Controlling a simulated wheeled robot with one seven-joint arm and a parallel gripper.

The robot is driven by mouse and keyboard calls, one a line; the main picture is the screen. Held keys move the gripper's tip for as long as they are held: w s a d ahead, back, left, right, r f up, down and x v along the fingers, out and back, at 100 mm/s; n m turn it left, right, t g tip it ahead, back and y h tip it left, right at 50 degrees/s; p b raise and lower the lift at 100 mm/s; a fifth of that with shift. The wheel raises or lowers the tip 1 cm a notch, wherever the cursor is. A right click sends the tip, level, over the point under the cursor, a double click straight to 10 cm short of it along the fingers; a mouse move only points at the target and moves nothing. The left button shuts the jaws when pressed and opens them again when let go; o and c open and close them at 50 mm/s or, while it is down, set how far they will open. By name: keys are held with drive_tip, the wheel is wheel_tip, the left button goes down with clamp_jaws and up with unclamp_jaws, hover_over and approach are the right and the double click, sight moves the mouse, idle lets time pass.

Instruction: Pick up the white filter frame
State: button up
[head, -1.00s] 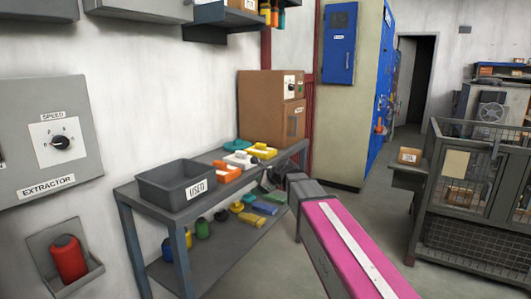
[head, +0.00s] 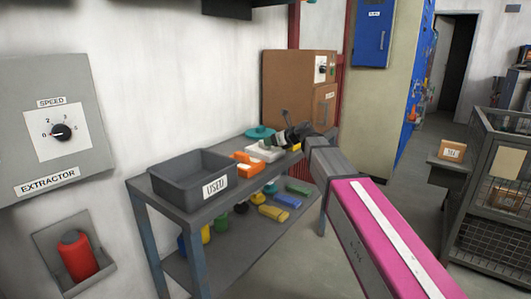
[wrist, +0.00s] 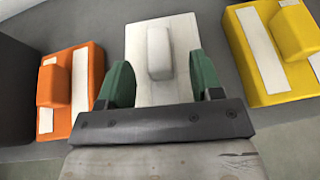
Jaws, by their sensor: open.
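The white filter frame (head: 262,152) lies flat on the top of the grey shelf table. In the wrist view the white filter frame (wrist: 140,42) is straight ahead, with a raised white block as its handle. My gripper (wrist: 162,82) is open, with a green finger towards each side of that block and a gap on both sides. The fingertips reach over the near part of the frame and hide some of it. In the head view my gripper (head: 284,142) is just right of the frame, and its fingers are hard to make out.
An orange frame (wrist: 74,92) lies close on the left and a yellow frame (wrist: 270,60) on the right. A grey bin marked USED (head: 190,184) stands at the table's left end. A brown cabinet (head: 290,92) stands behind. Several coloured items lie on the lower shelf.

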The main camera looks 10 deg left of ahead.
sight(265, 148)
drive_tip(key=x, duration=0.5)
drive_tip(key=shift+s+f, duration=0.1)
drive_tip(key=shift+f, duration=0.1)
clamp_jaws()
